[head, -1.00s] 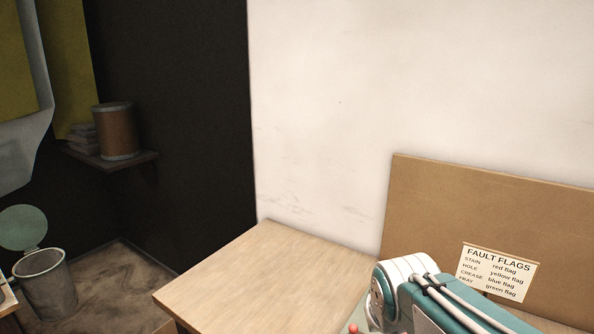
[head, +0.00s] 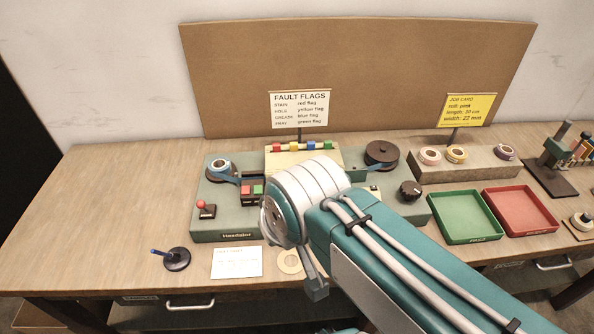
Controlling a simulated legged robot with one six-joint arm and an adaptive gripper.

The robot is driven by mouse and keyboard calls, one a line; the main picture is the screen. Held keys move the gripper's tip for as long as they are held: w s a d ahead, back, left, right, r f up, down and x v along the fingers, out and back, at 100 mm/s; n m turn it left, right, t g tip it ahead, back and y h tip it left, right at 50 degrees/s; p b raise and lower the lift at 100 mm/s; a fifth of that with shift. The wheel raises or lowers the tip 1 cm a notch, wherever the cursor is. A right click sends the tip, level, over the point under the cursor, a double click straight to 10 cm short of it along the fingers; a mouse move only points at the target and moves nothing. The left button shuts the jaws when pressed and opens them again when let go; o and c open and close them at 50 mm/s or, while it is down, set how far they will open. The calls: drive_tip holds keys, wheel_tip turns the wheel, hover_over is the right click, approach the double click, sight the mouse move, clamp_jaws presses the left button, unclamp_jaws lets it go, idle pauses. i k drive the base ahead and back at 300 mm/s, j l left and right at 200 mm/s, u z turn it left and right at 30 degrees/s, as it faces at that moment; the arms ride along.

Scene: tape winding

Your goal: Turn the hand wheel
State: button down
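The teal winding machine (head: 225,225) stands on the bench in the head view, partly hidden behind my arm. A black round knob (head: 411,190) sits at its right end, and a dark brown reel (head: 381,153) lies at its back right. I cannot tell for certain which part is the hand wheel; it may be hidden by my arm. A tape roll (head: 220,166) with blue tape is at the machine's left. A grey piece of my gripper (head: 316,286) shows below my arm, over the bench's front edge. Its fingers do not show clearly.
Red and green buttons (head: 252,191) and a red-tipped lever (head: 206,209) are on the machine. A green tray (head: 464,238) and a red tray (head: 520,230) are to the right. The bench's far left is clear.

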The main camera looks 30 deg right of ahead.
sight(410, 191)
drive_tip(key=k+j+z, duration=0.1)
drive_tip(key=z, duration=0.35)
drive_tip(key=k+j+z, duration=0.1)
drive_tip(key=z, duration=0.4)
drive_tip(key=j, duration=0.1)
